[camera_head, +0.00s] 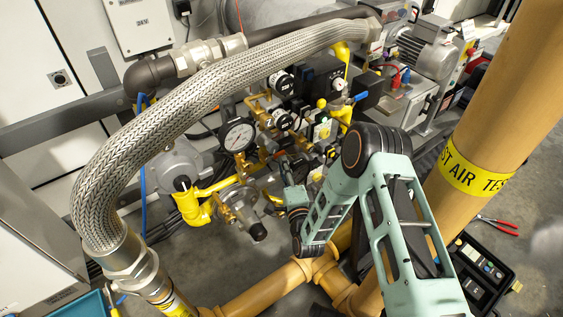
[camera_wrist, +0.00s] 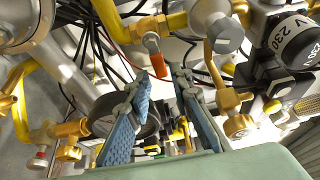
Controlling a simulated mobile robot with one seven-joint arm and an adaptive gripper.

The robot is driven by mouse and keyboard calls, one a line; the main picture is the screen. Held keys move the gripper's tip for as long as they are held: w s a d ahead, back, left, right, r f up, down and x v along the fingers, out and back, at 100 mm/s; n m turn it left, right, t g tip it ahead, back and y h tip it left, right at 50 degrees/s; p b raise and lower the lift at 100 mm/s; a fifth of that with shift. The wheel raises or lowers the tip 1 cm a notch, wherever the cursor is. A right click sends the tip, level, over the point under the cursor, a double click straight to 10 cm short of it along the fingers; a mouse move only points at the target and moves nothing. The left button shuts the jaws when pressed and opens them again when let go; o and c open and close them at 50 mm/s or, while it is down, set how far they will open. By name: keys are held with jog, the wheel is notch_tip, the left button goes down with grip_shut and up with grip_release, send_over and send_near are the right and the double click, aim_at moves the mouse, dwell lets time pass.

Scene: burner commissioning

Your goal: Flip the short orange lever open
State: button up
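In the wrist view, a short orange lever (camera_wrist: 155,55) hangs down from a brass valve body (camera_wrist: 150,27) on a yellow pipe. My gripper (camera_wrist: 162,76) is open, with blue-padded fingers apart and nothing between them. The lever is just beyond the fingertips, near the middle of the gap between them. I cannot tell whether a finger touches it. In the head view my arm reaches down into the pipework and the gripper end (camera_head: 294,196) is small; I cannot make out the lever there.
A yellow pipe (camera_wrist: 112,20) and a black 230 V coil (camera_wrist: 293,40) are close around the fingers in the wrist view. In the head view are a dial gauge (camera_head: 239,135), a braided hose (camera_head: 150,125) and a tan post (camera_head: 510,105) near my arm.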

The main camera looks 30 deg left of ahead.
aim_at(276, 156)
jog(key=x, duration=0.3)
jog(key=shift+w+a+b, duration=0.2)
jog(key=shift+b, duration=0.15)
grip_shut()
